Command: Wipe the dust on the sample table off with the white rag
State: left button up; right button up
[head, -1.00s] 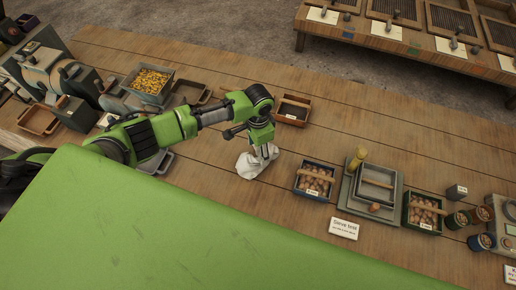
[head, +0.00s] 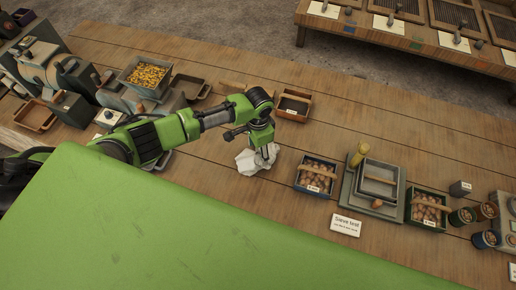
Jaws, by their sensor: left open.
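The white rag (head: 246,161) lies crumpled on the wooden sample table (head: 222,197), near the middle of the head view. My left gripper (head: 264,160) points down at the rag from above, with its fingertips at the rag's right part. Its fingers are open; whether they touch the cloth I cannot tell. The gripper and wrist hide part of the rag. I cannot make out distinct dust on the table. My right gripper is not in view.
Right of the rag stand a box of brown lumps (head: 317,174), a sieve stand (head: 368,186), a "Sieve test" sign (head: 345,225) and another filled box (head: 427,209). A small wooden tray (head: 293,107) lies behind. Left is a bin of yellow pieces (head: 146,75). Bare planks lie behind the sieve.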

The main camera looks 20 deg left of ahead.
pick_arm(q)
jog(key=shift+f, duration=0.1)
grip_shut()
dwell(0.3)
